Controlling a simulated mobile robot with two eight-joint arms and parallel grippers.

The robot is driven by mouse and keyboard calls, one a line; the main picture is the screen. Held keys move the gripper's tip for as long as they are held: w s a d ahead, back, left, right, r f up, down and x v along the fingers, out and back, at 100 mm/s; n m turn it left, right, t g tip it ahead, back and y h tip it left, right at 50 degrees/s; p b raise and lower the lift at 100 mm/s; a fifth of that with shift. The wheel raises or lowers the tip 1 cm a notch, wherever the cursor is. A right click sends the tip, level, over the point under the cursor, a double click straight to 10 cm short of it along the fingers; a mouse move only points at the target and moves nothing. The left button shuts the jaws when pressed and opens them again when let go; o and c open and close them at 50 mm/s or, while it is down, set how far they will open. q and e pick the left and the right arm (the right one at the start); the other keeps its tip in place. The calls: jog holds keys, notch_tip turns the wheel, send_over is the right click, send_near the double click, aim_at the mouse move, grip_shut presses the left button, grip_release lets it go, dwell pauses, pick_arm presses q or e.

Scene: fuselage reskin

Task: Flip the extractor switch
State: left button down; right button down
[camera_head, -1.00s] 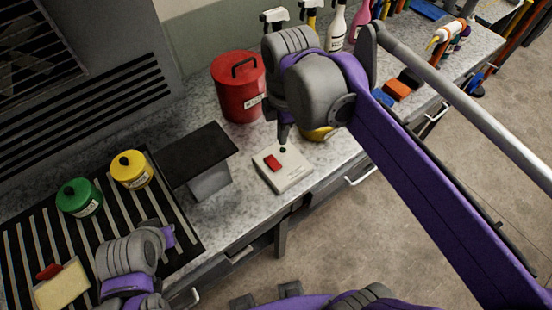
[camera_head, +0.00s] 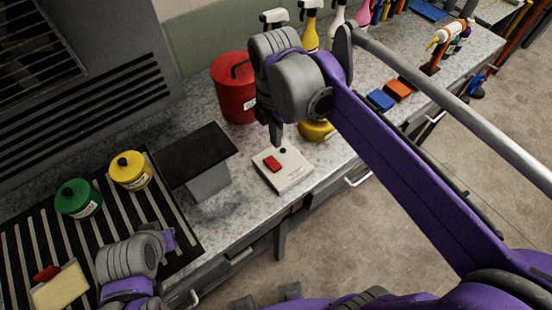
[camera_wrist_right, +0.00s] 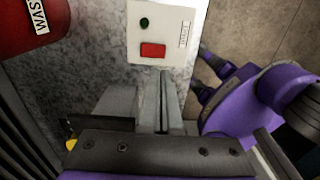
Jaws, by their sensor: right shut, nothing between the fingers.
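The extractor switch is a white box with a red rocker (camera_head: 273,164) and a small dark round knob or lamp on top. The box (camera_head: 288,178) sits near the front edge of the worktop. My right gripper (camera_head: 276,143) points down over the back of the box, its fingers shut and empty. In the right wrist view the fingertips (camera_wrist_right: 163,78) lie just short of the red rocker (camera_wrist_right: 153,50), with a visible gap in the picture. Whether they touch the box cannot be told. My left arm shows at lower left; its fingers are not visible.
A red waste can (camera_head: 235,98) stands behind the switch box, and a yellow container (camera_head: 317,130) to its right. A dark raised plate (camera_head: 196,153) stands to its left. Green (camera_head: 78,199) and yellow (camera_head: 131,170) pots stand on the slatted area. Spray bottles line the back.

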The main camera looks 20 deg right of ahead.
aim_at(276, 167)
pick_arm(q)
jog(key=shift+s+f, duration=0.1)
jog(key=shift+f, duration=0.2)
pick_arm(e)
notch_tip(276, 167, down, 10)
jog(key=shift+f, duration=0.1)
jog(key=shift+s, duration=0.1)
pick_arm(q)
jog(key=shift+s+f+b, duration=0.1)
jog(key=shift+f+b, duration=0.25)
jog(key=shift+b, duration=0.1)
pick_arm(e)
jog(key=shift+f, duration=0.3)
pick_arm(q)
jog(key=shift+s+r, duration=0.15)
pick_arm(e)
jog(key=shift+s+r, duration=0.15)
jog(key=shift+s, duration=0.05)
jog(key=shift+w, duration=0.15)
pick_arm(q)
jog(key=shift+r, duration=0.1)
pick_arm(e)
jog(key=shift+w+a+r, duration=0.15)
jog(key=shift+w+r, duration=0.05)
jog(key=shift+w, duration=0.3)
pick_arm(q)
jog(key=shift+w, duration=0.3)
pick_arm(e)
jog(key=shift+w+a, duration=0.1)
jog(key=shift+w, duration=0.2)
